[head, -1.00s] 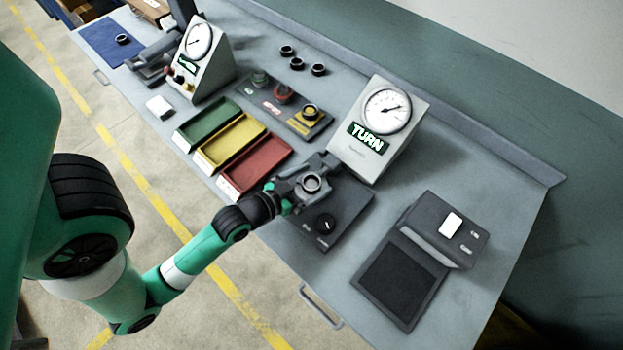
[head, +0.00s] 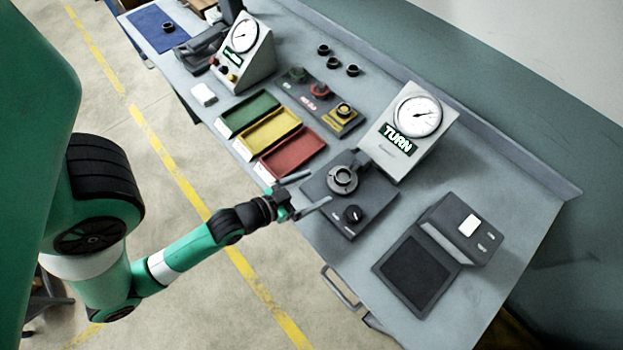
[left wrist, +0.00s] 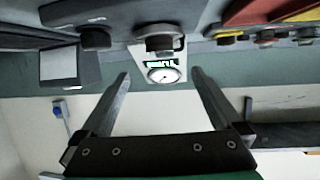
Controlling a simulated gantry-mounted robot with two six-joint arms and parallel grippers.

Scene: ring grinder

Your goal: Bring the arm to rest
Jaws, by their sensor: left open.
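My left arm (head: 185,252) comes in from the left, green with black joints. Its gripper (head: 320,190) is open and empty at the front edge of the bench, in front of the dark grinder fixture (head: 322,207). A dark ring (head: 342,179) sits on that fixture, apart from the fingers. In the left wrist view the two open fingers (left wrist: 160,85) point toward the dial gauge (left wrist: 162,75) with nothing between them. My right gripper is not in view.
A gauge box with a lit TURN sign (head: 395,139) stands behind the fixture. Green, yellow and red trays (head: 292,157) lie left of it. A dark scale-like device (head: 414,275) is at the right. A bench handle (head: 340,288) juts from the front. Floor in front is free.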

